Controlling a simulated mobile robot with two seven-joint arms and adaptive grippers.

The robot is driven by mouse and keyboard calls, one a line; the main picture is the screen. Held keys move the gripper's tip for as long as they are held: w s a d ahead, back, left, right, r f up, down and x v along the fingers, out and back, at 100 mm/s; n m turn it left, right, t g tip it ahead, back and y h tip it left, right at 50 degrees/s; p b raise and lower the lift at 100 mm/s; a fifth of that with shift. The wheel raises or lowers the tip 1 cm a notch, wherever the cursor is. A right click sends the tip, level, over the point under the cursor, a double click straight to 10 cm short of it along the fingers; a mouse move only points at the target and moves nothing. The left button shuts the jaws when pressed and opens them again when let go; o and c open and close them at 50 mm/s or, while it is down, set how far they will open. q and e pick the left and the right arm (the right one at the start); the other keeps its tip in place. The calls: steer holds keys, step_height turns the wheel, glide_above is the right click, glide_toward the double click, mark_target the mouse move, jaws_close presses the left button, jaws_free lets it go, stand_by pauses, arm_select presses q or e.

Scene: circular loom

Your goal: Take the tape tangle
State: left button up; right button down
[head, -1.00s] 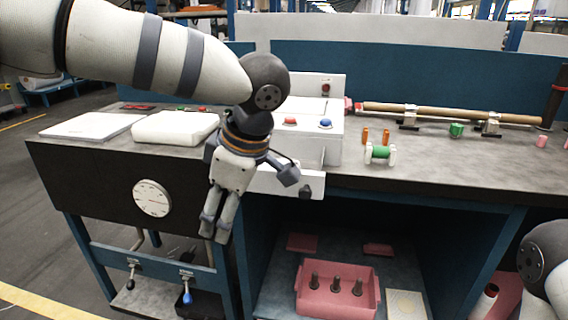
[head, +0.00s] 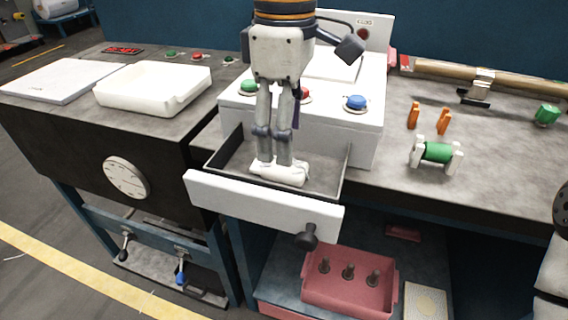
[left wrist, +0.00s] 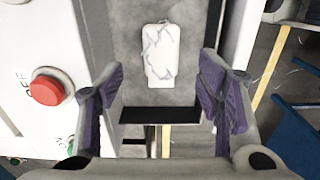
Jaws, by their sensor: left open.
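The tape tangle appears to be the white bundle (head: 281,173) with grey lines on it, lying on the floor of the open drawer (head: 265,207) under the white control box. In the left wrist view the white bundle (left wrist: 160,54) lies flat on the grey drawer floor, ahead of and between the fingers. My left gripper (head: 274,160) points down into the drawer, right over the bundle. Its purple-padded fingers (left wrist: 160,90) are spread with nothing between them. Whether the fingertips touch the bundle is unclear. My right gripper is out of view.
The control box (head: 312,118) with coloured buttons stands right behind the drawer. A white tray (head: 150,100) is to the left. A green spool (head: 436,152) and orange pegs (head: 428,118) stand on the bench to the right. A pink bin (head: 350,295) sits on the shelf below.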

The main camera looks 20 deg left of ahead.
arm_select(q)
steer(key=f, duration=0.4)
steer(key=shift+s+a+f, duration=0.15)
steer(key=shift+s+f, duration=0.05)
steer(key=shift+f, duration=0.15)
steer(key=shift+w+f, duration=0.1)
steer(key=shift+f, duration=0.25)
steer(key=c, duration=1)
steer(key=shift+c, duration=0.2)
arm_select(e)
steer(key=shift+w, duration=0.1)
arm_select(q)
steer(key=shift+r, duration=0.15)
steer(key=shift+r, duration=0.3)
steer(key=r, duration=0.3)
steer(key=shift+s+d+r, duration=0.25)
steer(key=shift+s+r, duration=0.15)
steer(key=s+d+r+p, duration=0.1)
steer(key=s+d+r, duration=0.5)
steer(key=s, duration=0.5)
step_height(320, 180, up, 2)
steer(key=shift+d+r, duration=0.15)
steer(key=shift+d, duration=0.25)
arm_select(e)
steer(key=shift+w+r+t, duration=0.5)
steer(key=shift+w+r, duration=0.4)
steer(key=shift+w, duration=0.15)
